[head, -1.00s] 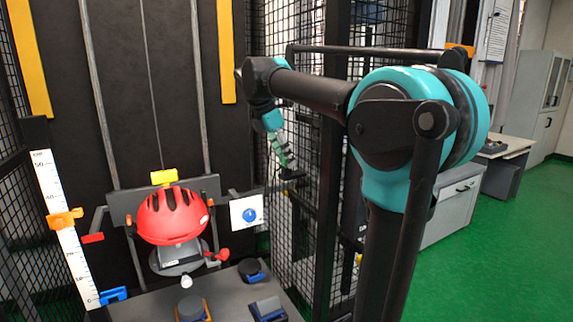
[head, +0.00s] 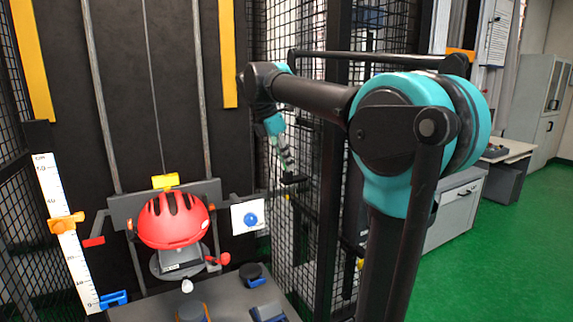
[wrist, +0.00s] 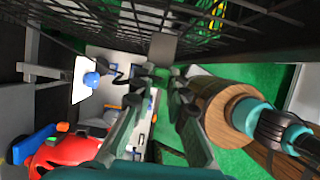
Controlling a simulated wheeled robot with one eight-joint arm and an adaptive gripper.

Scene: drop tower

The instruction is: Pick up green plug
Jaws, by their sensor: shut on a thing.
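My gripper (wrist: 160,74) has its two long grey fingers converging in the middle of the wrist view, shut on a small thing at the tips. I take it to be the green plug, but the fingers hide most of it and green floor behind blurs its outline. In the head view my gripper (head: 289,168) points down beside the mesh cage wall, right of the red helmet. A small dark piece shows at its tips there; its colour cannot be told.
The red helmet (head: 172,222) sits on a carriage below a yellow block (head: 165,181). A white panel with a blue knob (head: 250,219) stands to its right. A mesh wall (head: 290,90) and dark post are close to my arm. An orange slider (head: 66,223) sits on the scale at left.

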